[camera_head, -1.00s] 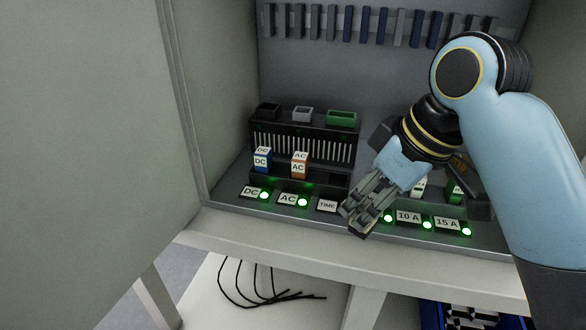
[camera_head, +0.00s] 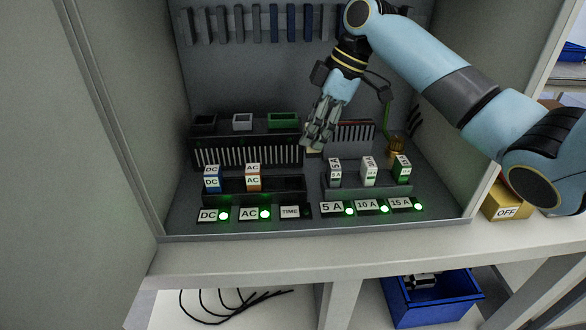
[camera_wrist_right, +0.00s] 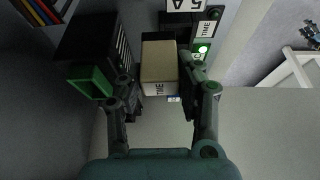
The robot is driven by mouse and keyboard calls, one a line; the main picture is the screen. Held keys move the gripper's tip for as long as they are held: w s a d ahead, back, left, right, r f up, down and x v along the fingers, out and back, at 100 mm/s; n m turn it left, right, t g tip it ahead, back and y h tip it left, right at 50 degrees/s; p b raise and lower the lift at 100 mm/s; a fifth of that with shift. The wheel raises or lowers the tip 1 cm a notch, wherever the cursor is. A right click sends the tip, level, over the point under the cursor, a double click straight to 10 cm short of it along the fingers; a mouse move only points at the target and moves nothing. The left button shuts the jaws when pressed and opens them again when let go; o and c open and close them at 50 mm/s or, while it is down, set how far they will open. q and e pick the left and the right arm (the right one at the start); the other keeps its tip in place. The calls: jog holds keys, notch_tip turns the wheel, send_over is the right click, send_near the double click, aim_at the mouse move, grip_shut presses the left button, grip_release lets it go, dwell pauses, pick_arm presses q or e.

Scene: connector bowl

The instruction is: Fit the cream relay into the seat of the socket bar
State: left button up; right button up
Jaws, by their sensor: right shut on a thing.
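The cream relay (camera_wrist_right: 160,65), marked TIME, is between the fingers of my right gripper (camera_wrist_right: 160,82) in the right wrist view. In the head view only a small cream part (camera_head: 314,153) shows below my right gripper (camera_head: 318,141), which is shut on it. The black socket bar (camera_head: 272,198) stands at the left of the cabinet floor. A blue DC relay (camera_head: 212,179) and an orange AC relay (camera_head: 253,178) sit in it. Its right-hand seat, behind the TIME label (camera_head: 290,212), is empty, and no lamp glows there. My left gripper is not in view.
A second bar (camera_head: 355,192) at the right holds relays behind 5 A, 10 A and 15 A labels. A black finned block (camera_head: 247,152) with connectors on top stands behind the socket bar, close to my gripper. Cabinet walls bound both sides.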

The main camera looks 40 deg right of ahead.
jog(key=a+f, duration=0.2)
jog(key=a, duration=0.1)
jog(key=a+f, duration=0.1)
jog(key=a, duration=0.1)
jog(key=shift+s, duration=0.1)
notch_tip(320, 180, down, 4)
jog(key=shift+f, duration=0.1)
jog(key=o, duration=1.1)
jog(key=v, duration=1.2)
jog(key=shift+s+p, duration=0.15)
jog(key=shift+p, duration=0.2)
